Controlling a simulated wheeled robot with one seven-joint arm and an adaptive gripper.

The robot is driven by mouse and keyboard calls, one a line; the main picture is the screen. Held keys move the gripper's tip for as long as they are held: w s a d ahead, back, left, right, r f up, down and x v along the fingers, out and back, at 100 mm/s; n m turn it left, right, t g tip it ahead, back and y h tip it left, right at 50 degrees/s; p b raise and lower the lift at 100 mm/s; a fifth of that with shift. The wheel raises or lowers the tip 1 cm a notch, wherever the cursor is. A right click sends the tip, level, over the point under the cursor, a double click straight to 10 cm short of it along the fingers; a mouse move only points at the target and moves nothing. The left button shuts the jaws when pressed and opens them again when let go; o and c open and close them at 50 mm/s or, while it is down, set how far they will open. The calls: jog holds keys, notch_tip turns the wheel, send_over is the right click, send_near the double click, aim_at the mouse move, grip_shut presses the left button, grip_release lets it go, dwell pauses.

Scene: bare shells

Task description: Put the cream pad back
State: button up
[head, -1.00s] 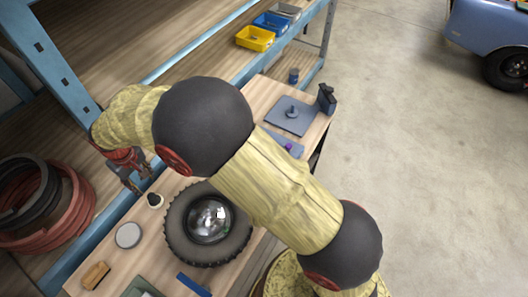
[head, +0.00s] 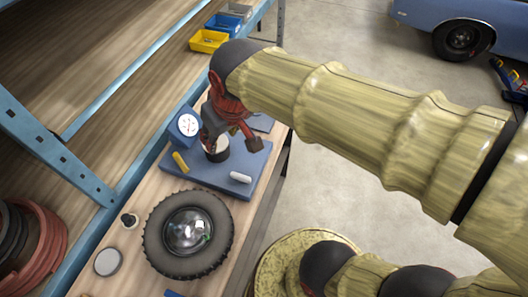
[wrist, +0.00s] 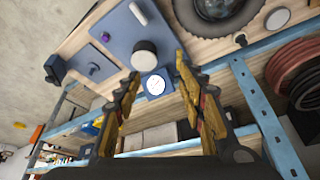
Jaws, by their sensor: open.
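My gripper (head: 232,143) is open, above the blue base plate (head: 208,180) in the head view. A short black cylinder with a round cream top (head: 217,150) stands on that plate below it, partly covered by a finger. It also shows in the wrist view (wrist: 145,54), just beyond the open fingertips (wrist: 157,67), with nothing between the fingers. I take this cream top for the cream pad but cannot be sure.
A gauge block (head: 186,126), a yellow piece (head: 180,162) and a white peg (head: 240,177) are on the plate around the cylinder. A tyre (head: 188,234) and a pale disc (head: 108,262) lie nearby. A blue shelf post (head: 60,160) borders the bench.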

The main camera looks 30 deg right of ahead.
jog(key=s+d+m+t, duration=0.1)
jog(key=s+d+m, duration=0.1)
jog(key=s+d, duration=0.4)
jog(key=s, duration=0.3)
jog(key=shift+s+d+f+h, duration=0.15)
jog(key=shift+s+f+h, duration=0.05)
jog(key=shift+h, duration=0.2)
jog(key=shift+f, duration=0.1)
notch_tip(320, 180, down, 16)
jog(key=b, duration=1.6)
